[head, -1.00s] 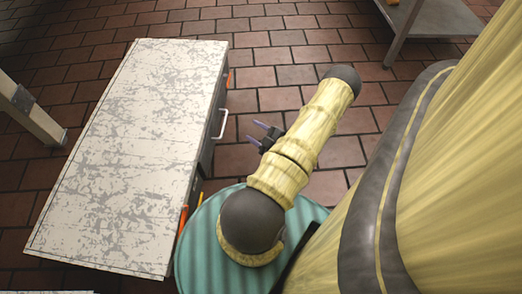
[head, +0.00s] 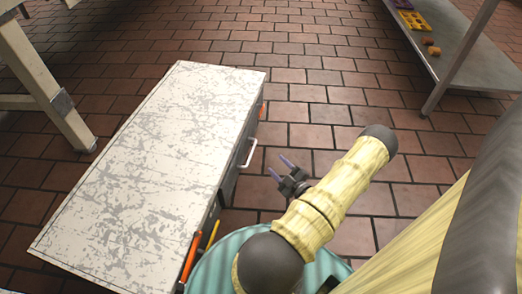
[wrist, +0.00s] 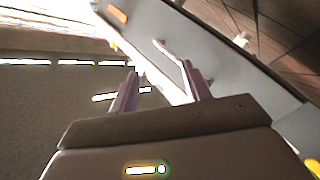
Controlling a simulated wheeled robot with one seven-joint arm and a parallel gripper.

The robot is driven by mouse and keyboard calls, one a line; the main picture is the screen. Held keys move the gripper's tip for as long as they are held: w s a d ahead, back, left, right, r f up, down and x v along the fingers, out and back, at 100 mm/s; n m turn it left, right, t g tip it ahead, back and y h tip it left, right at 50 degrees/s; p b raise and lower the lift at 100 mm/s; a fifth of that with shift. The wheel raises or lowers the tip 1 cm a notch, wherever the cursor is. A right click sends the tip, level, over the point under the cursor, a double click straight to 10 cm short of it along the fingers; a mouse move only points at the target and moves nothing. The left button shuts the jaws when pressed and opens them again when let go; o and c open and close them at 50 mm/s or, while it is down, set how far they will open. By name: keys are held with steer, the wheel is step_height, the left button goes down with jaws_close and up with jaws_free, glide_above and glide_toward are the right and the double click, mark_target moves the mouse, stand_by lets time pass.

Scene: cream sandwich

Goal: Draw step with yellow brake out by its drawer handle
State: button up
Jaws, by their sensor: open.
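The step (head: 150,150) is a long low grey unit with a scuffed white top, left of my arm in the head view. A pale bar drawer handle (head: 250,154) stands out from its right side. A yellow lever (head: 214,234), apparently the brake, and an orange one (head: 192,256) show at its near right side. My gripper (head: 280,168) is open and empty, just right of the handle and apart from it, fingers toward the step. The wrist view shows the fingers spread (wrist: 163,85) before the grey side, with a pale bar, apparently the handle, beyond them.
A wooden-legged table (head: 45,85) stands at the left. A metal rack (head: 455,60) at the upper right carries a yellow tray and small orange pieces. The brick floor right of the step is clear beyond my arm.

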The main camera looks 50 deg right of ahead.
steer(key=w+d+b, duration=0.2)
steer(key=w+b, duration=0.4)
steer(key=w, duration=0.7)
steer(key=shift+d, duration=0.15)
steer(key=shift+s, duration=0.1)
jaws_close()
stand_by(0.9)
